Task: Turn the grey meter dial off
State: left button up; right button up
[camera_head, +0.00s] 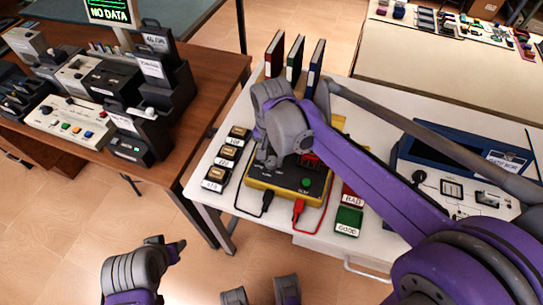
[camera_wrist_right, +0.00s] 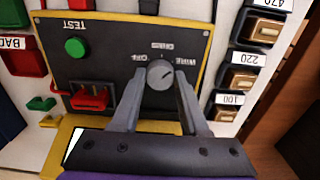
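The grey meter dial (camera_wrist_right: 160,73) is a round knob on the dark panel of the yellow-edged meter (camera_head: 290,187). Labels sit around it, upside down in the right wrist view: OFF on the left, others above and on the right. The dial's mark appears to slant toward the upper right, not at OFF. My right gripper (camera_wrist_right: 161,76) has one finger on each side of the dial, with the tips against it. In the head view the right hand (camera_head: 272,160) covers the dial.
Labelled blocks (camera_head: 228,155) stand left of the meter. Red and green trays (camera_head: 348,220) and a blue-lidded case (camera_head: 465,165) lie to the right. Three books (camera_head: 293,60) stand behind.

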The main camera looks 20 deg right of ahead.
grip_shut()
jog(key=shift+n, duration=0.3)
jog(key=n, duration=0.3)
jog(key=shift+n+p, duration=0.3)
jog(key=shift+p, duration=0.05)
jog(key=n, duration=0.9)
jog(key=shift+p, duration=0.4)
jog(key=n, duration=0.4)
jog(key=shift+n, duration=0.3)
